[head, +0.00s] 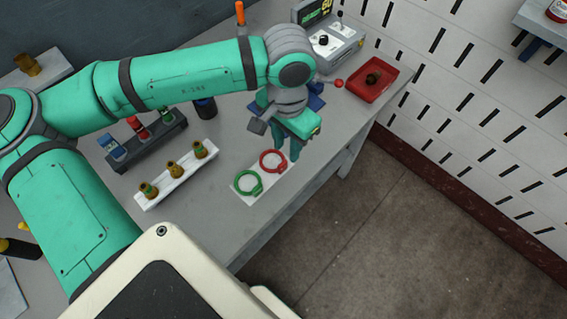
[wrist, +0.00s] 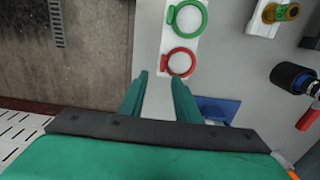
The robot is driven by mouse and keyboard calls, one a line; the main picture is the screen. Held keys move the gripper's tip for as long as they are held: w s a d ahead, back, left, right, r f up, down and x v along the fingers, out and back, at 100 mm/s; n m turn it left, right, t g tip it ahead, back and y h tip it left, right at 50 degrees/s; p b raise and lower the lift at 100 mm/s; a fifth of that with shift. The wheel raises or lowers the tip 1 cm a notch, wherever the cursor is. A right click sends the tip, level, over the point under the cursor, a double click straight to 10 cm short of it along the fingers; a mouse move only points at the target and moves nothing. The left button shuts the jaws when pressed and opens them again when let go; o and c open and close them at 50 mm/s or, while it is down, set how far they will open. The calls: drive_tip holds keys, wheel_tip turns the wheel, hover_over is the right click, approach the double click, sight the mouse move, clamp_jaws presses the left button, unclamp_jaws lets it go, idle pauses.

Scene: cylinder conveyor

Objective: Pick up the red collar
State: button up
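The red collar (head: 282,158) is a ring with a small tab, lying on a white plate (head: 245,193) on the table. It also shows in the wrist view (wrist: 171,71), just beyond my fingertips. A green collar (head: 240,188) of the same shape lies beside it on the plate, and in the wrist view it is above the red one (wrist: 205,22). My gripper (head: 288,152) is over the red collar's end of the plate, fingers pointing down. In the wrist view the two fingers (wrist: 160,78) are apart with nothing between them.
A white block with brass fittings (head: 155,199) stands left of the plate. Behind it is a dark rack (head: 137,150) with coloured items. A red tray (head: 367,92) and a grey device (head: 335,48) stand at the back right. The table's front edge is close to the plate.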

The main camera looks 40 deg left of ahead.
sight(283, 163)
drive_tip(key=shift+s+a+f, duration=0.15)
drive_tip(key=shift+f, duration=1.9)
drive_tip(key=shift+s+a+f, duration=0.1)
drive_tip(key=shift+s+f, duration=0.05)
drive_tip(key=shift+f, duration=1.9)
clamp_jaws()
